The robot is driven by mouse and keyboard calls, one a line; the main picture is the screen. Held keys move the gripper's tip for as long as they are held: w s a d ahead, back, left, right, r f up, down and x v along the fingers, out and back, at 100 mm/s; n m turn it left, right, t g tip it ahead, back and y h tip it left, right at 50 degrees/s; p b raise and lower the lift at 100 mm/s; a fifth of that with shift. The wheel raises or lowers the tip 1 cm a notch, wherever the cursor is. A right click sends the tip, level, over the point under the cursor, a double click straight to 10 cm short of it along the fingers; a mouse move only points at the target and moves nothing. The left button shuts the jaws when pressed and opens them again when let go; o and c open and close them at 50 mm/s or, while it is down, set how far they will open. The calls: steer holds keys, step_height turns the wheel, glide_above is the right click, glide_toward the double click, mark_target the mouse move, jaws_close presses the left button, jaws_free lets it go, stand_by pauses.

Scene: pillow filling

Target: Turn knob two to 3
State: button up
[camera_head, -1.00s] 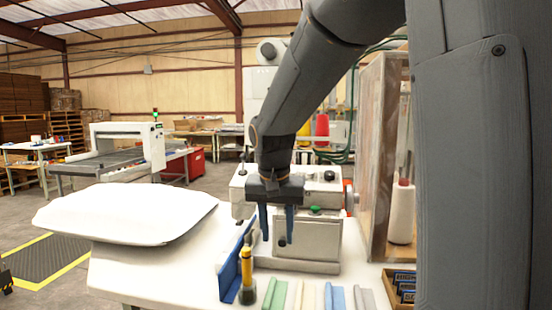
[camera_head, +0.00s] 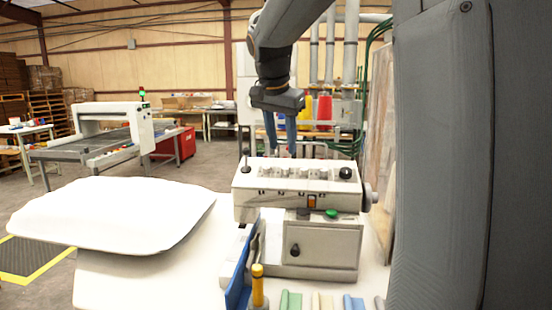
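The white machine (camera_head: 300,209) stands on the table with a row of several small pale knobs (camera_head: 293,171) along its sloped top. A black round knob (camera_head: 345,173) sits at the right end of that top. The number marks are too small to read, so I cannot tell which knob is two or where it points. My gripper (camera_head: 281,152) points down with its two blue-grey fingers apart and nothing between them. Its fingertips appear just above or behind the left part of the knob row, apart from the knobs as far as I can see.
A thin lever (camera_head: 247,160) rises at the machine's left end. A white pillow (camera_head: 120,212) lies at left. A blue upright plate (camera_head: 240,272) and a yellow-handled tool (camera_head: 257,285) stand in front.

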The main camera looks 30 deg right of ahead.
mark_target(285, 167)
steer(key=shift+w+p+x, duration=0.2)
steer(key=shift+p+x, duration=0.9)
steer(key=shift+x, duration=2.85)
steer(key=shift+r, duration=0.1)
steer(key=shift+c, duration=0.5)
jaws_close()
steer(key=shift+m+b, duration=0.3)
steer(key=m+b, duration=0.3)
steer(key=m, duration=0.1)
steer(key=shift+w+m, duration=0.1)
steer(key=shift+m, duration=0.2)
steer(key=m+g+b, duration=0.1)
steer(key=m+b, duration=0.2)
steer(key=m, duration=0.3)
steer(key=shift+d, duration=0.1)
steer(key=shift+m+b, duration=0.3)
steer(key=shift+m, duration=0.1)
